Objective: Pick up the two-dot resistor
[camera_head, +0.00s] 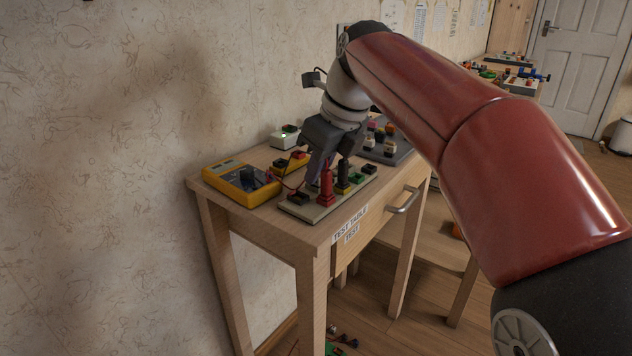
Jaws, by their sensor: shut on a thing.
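My gripper (328,166) is low over a pale test board (305,211) on the wooden table. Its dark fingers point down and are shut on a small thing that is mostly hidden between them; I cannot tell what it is. No part can be clearly told as the two-dot resistor. A grey tray (399,156) behind the gripper holds several small upright parts (390,144), whose markings are too small to read.
A yellow multimeter (241,183) lies at the table's left, with thin leads toward the board. A white box (285,138) with a green light is at the back by the wall. The table (262,224) has a drawer handle (403,201) in front. Small parts lie on the floor.

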